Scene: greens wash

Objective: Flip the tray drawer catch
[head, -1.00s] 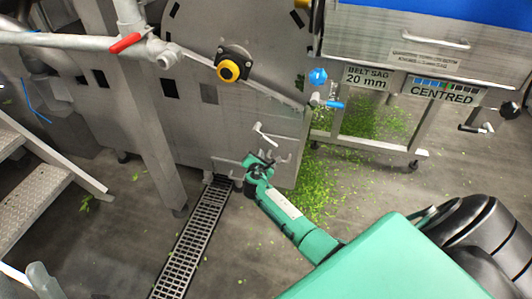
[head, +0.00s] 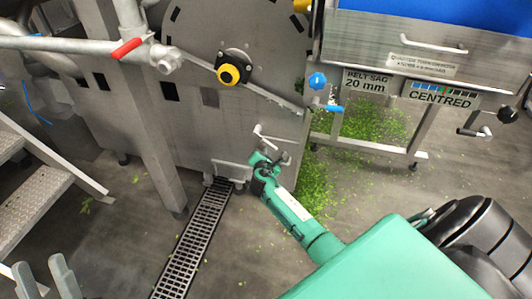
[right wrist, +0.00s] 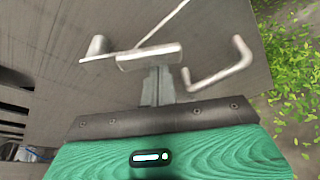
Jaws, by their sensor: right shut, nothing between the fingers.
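The tray drawer catch (head: 270,136) is a pale metal lever low on the front of the grey machine. In the right wrist view, a thin rod (right wrist: 163,22) slants up right, behind a short metal crossbar (right wrist: 150,56). My right gripper (head: 262,158) is just below the catch, shut and empty. In the right wrist view its fingers (right wrist: 158,84) point at the crossbar; I cannot tell whether they touch it. A bent metal handle (right wrist: 222,72) is right of the fingers. My left gripper (head: 43,276) shows two spread grey fingers at the bottom left, open and empty.
A floor drain grate (head: 192,238) runs below the machine. Chopped greens (head: 318,188) lie on the floor to the right. Metal steps (head: 42,182) stand at the left.

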